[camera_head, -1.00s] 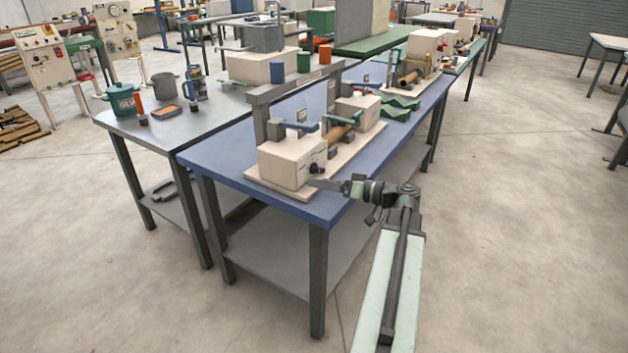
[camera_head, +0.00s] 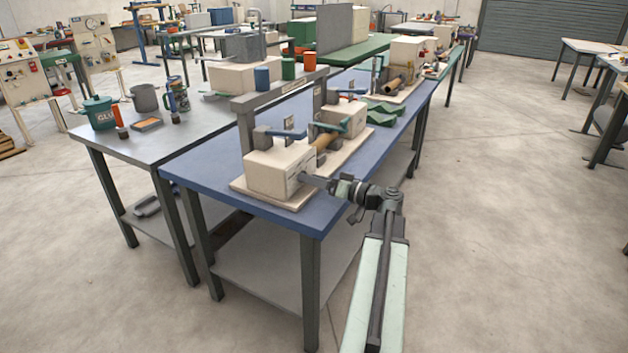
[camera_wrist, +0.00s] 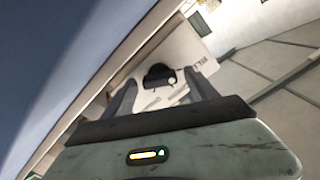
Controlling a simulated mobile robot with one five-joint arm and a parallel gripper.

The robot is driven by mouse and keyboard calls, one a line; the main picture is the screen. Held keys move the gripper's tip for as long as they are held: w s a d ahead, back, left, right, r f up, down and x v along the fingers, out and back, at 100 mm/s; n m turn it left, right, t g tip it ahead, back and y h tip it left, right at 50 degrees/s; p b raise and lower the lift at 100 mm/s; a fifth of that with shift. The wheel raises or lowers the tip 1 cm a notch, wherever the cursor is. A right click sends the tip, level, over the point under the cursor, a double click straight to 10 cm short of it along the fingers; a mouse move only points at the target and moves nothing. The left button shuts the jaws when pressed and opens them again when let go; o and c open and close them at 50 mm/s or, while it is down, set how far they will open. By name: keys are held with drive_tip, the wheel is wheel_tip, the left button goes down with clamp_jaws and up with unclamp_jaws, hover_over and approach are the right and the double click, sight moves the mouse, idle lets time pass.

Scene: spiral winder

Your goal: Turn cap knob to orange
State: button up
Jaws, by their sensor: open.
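The black knob (camera_wrist: 157,74) sits on the cream panel (camera_wrist: 185,48) of the winder's front box. A small pale mark shows at its lower right edge; I cannot make out an orange mark. My gripper (camera_wrist: 160,80) is open, with one finger on each side of the knob in the wrist view; I cannot tell whether they touch it. In the head view, my gripper (camera_head: 304,178) is at the right face of the cream box (camera_head: 270,172), and the knob is hidden behind it.
The box stands on a pale base board (camera_head: 300,203) on the blue table (camera_head: 200,178). A grey upright frame (camera_head: 245,130) and blue-handled parts (camera_head: 284,134) stand above and behind it. The floor (camera_head: 500,230) at right is clear.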

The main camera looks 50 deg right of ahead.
drive_tip(key=c, duration=1.4)
drive_tip(key=shift+o, duration=0.2)
drive_tip(key=shift+m, duration=0.3)
drive_tip(key=m, duration=1.1)
drive_tip(key=shift+f+m, duration=0.15)
drive_tip(key=shift+m, duration=0.25)
drive_tip(key=m, duration=0.6)
drive_tip(key=shift+f, duration=0.1)
drive_tip(key=m, duration=0.5)
drive_tip(key=shift+m, duration=0.4)
